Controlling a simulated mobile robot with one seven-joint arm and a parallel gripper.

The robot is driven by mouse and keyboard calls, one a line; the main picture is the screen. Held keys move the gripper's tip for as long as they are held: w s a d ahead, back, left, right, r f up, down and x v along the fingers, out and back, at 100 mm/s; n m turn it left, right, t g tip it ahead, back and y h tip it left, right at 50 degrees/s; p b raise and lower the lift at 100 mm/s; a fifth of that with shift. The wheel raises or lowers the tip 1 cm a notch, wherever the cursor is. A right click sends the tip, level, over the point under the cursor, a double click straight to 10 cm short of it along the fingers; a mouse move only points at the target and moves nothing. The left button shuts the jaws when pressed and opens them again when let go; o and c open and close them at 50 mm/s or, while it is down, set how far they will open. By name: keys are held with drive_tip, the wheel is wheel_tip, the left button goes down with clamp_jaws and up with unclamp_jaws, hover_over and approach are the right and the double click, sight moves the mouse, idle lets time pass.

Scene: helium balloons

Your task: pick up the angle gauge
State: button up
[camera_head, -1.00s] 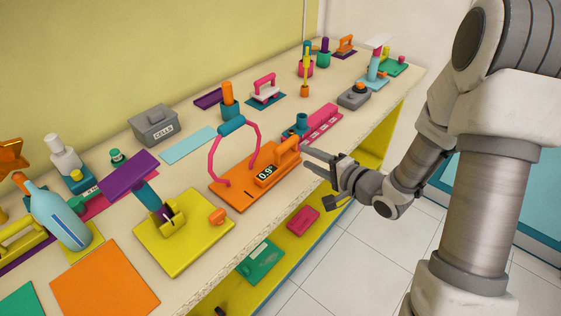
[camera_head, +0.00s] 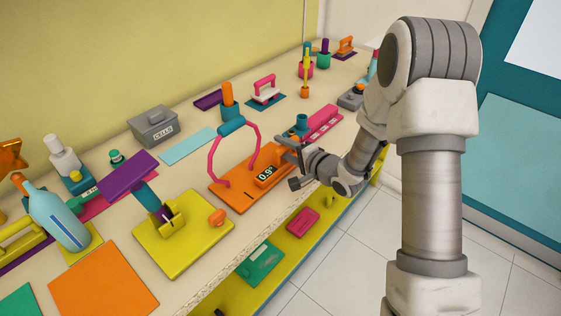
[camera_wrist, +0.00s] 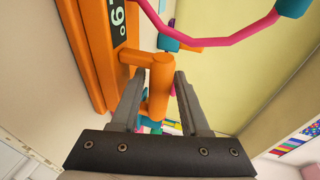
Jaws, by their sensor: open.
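The angle gauge (camera_head: 266,173) is an orange block with a dark display reading about 0.9° and an orange bar handle. It sits on an orange base plate (camera_head: 237,198) on the bench. My gripper (camera_head: 285,161) is at the handle end of the gauge and hides part of the handle in the head view. In the wrist view, my open gripper (camera_wrist: 158,102) has one finger on each side of the gauge's orange handle (camera_wrist: 160,84). Gaps show between the fingers and the handle. Part of the display shows at the upper left there.
A teal and pink device (camera_head: 302,124) stands close behind my gripper. A yellow board (camera_head: 183,232) lies to the left. The bench's front edge is close.

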clamp_jaws()
drive_tip(key=shift+r, duration=0.15)
wheel_tip(320, 180, up, 4)
drive_tip(key=shift+p, duration=0.4)
drive_tip(key=w+d+r+p, duration=0.2)
drive_tip(key=d+r, duration=0.4)
drive_tip(key=d, duration=0.5)
drive_tip(key=shift+d+r, duration=0.3)
drive_tip(key=shift+r, duration=0.1)
